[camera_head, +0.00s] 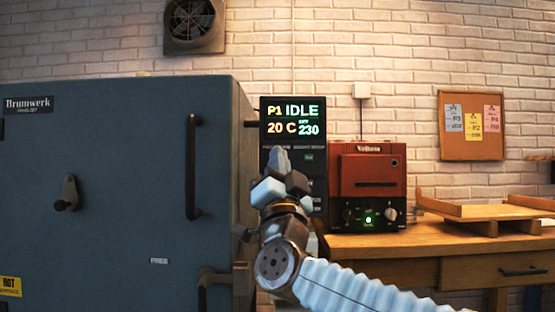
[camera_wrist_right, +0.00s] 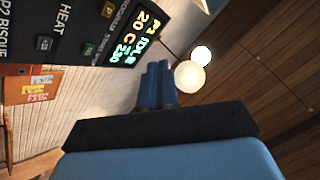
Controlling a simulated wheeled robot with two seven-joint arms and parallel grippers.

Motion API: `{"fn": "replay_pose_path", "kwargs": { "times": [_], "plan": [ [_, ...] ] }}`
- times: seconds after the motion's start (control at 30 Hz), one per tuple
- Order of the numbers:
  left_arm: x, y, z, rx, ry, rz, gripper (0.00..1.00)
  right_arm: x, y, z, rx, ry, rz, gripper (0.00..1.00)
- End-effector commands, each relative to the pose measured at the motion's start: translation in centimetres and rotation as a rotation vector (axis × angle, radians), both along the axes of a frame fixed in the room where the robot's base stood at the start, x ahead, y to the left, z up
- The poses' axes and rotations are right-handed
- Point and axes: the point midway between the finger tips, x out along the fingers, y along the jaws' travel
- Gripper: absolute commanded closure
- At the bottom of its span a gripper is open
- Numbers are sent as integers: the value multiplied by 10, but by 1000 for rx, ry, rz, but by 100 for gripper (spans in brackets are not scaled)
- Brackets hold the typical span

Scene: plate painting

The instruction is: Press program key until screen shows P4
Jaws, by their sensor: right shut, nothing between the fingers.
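The screen (camera_head: 292,121) on the dark control panel (camera_head: 318,185) reads P1 IDLE, 20 C and 230 in the head view. The screen also shows tilted in the right wrist view (camera_wrist_right: 138,40), where its program digit is hard to read. My right gripper (camera_head: 280,155) is shut and empty, its fingertips pointing up in front of the panel just below the screen. It hides the panel's left part, including any key there. Small keys (camera_wrist_right: 43,43) show on the panel in the right wrist view. I cannot tell whether the fingers touch the panel. My left gripper is not in view.
A large blue kiln (camera_head: 120,180) with a vertical handle (camera_head: 193,165) stands left of the panel. A red Veltora unit (camera_head: 367,175) sits right of it on a wooden desk (camera_head: 390,242). A wooden tray (camera_head: 485,211) lies further right.

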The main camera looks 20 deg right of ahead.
Motion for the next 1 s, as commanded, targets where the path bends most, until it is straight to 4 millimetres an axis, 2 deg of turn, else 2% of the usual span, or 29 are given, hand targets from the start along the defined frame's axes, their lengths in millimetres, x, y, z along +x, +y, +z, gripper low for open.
{"fn": "replay_pose_path", "kwargs": {
  "times": [0.23, 0.57, 0.7, 1.0],
  "plan": [
    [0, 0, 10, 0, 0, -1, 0, 15, -4, 2, -1, 2, -1, 100],
    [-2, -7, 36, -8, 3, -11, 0, 60, -17, 3, -4, 3, -2, 100],
    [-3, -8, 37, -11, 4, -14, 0, 74, -21, 1, -1, 2, -2, 100],
    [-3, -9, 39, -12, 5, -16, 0, 85, -24, 0, -1, 1, 0, 100]
  ]
}}
